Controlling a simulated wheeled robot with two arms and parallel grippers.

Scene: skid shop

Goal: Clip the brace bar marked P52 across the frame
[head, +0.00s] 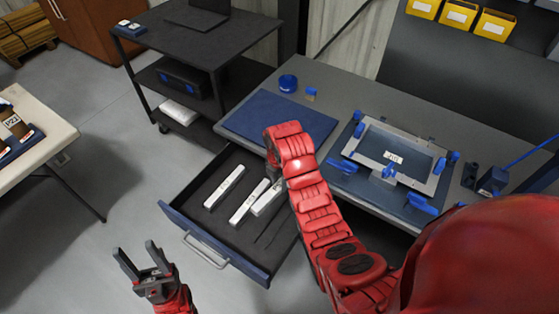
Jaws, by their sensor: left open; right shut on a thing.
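An open drawer (176,215) holds several white bars lying side by side, including a left bar (224,186), a middle bar (249,202) and a right bar (268,199). Their labels are too small to read, so I cannot tell which is P52. My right gripper (273,176) reaches down at the right bar's far end and is shut on it; my wrist hides most of the fingers. The grey rectangular frame (362,133) lies on the bench among blue clamps, with a labelled plate inside. My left gripper (138,262) is open and empty, left of the drawer.
A blue mat (262,116) on the bench is bare. A blue round container (287,83) stands behind it. A dark cart (185,50) is at the back left, and a pale table (35,135) at the far left. Yellow bins (460,14) hang at the back right.

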